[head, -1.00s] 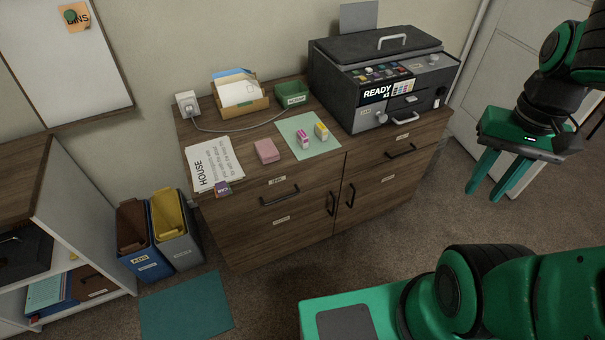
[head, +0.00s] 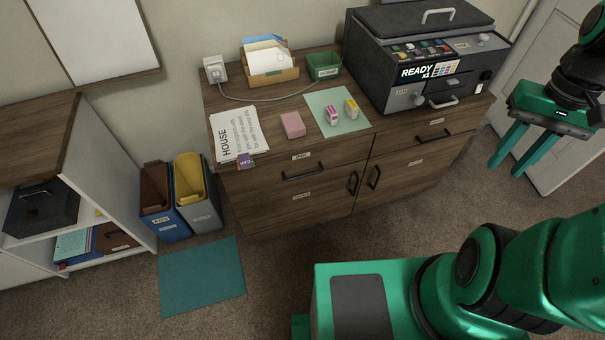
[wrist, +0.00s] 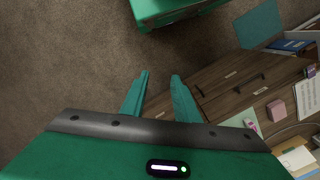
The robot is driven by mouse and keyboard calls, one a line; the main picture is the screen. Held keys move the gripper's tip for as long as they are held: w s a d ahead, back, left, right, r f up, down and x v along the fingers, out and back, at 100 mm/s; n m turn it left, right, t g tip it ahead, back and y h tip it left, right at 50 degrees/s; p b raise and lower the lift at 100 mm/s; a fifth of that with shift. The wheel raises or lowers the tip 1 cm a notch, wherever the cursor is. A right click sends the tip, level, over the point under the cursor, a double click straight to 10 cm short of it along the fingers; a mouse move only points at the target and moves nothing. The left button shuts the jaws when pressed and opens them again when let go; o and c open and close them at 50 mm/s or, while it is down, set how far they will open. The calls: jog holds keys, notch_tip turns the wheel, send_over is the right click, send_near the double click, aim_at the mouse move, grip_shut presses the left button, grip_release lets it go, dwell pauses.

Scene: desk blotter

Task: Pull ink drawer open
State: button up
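A wooden cabinet (head: 290,217) stands against the wall. Its upper left drawer has a black bar handle (head: 302,176) and a small label (head: 301,156). Its upper right drawer has another bar handle (head: 433,137) and label (head: 437,121). Both drawers look shut. The label lettering is too small to read surely, so I cannot tell which is the ink drawer. My gripper (head: 508,164) is in the air to the right of the cabinet, apart from it. The wrist view shows its two green fingers (wrist: 161,76) spread and empty, with the cabinet (wrist: 222,85) beyond them.
A printer (head: 425,60), papers (head: 239,135), a pink block (head: 293,125) and a green mat (head: 352,122) with small cartons are on the cabinet top. Two file bins (head: 180,198) and a low shelf (head: 100,175) stand left. Carpet in front is mostly clear; a teal mat (head: 203,275) lies there.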

jog(key=w+a+f+n+g+y, duration=0.1)
jog(key=w+a+f+n+y, duration=0.15)
jog(key=w+f, duration=0.65)
jog(key=t+y, duration=0.3)
jog(key=y, duration=1.1)
send_near(304, 176)
jog(key=shift+m, duration=0.45)
jog(key=a, duration=0.3)
jog(key=a+f, duration=0.1)
jog(key=a, duration=0.2)
jog(key=w+a, duration=0.1)
jog(key=a, duration=0.2)
jog(key=shift+a+f, duration=0.25)
jog(key=shift+a, duration=0.15)
